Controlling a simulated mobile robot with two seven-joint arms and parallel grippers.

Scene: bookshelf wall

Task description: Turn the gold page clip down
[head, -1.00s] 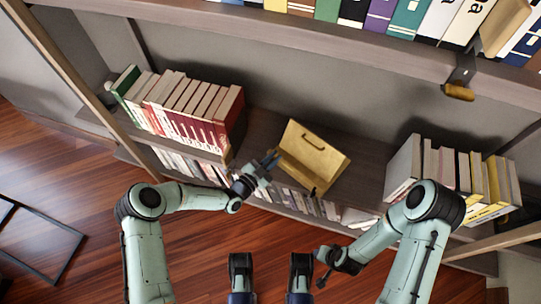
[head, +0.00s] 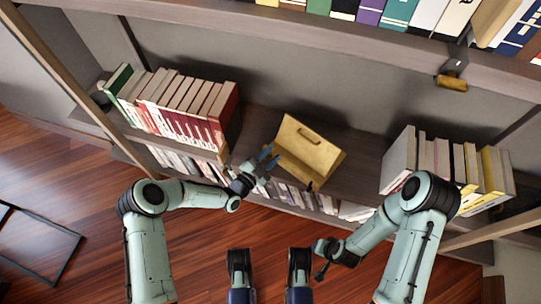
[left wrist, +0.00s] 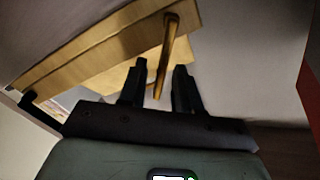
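A yellow wooden stand (head: 300,165) sits tilted on the middle shelf, with a small gold-brown bar, apparently the page clip (head: 310,136), on its board. In the left wrist view the gold clip (left wrist: 166,58) is a thin bar sticking out from the edge of the wooden board (left wrist: 108,50). My left gripper (head: 268,158) is open at the left side of the stand. In the left wrist view its two fingers (left wrist: 159,78) lie on either side of the bar; I cannot tell whether they touch it. My right gripper (head: 322,262) is away from the stand, its fingers unclear.
Red and white books (head: 185,108) stand left of the stand, and pale and yellow books (head: 455,170) stand to the right. An upper shelf (head: 330,32) with books overhangs the back, with a gold-tipped bracket (head: 452,80) below it. Shelf space right of the stand is free.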

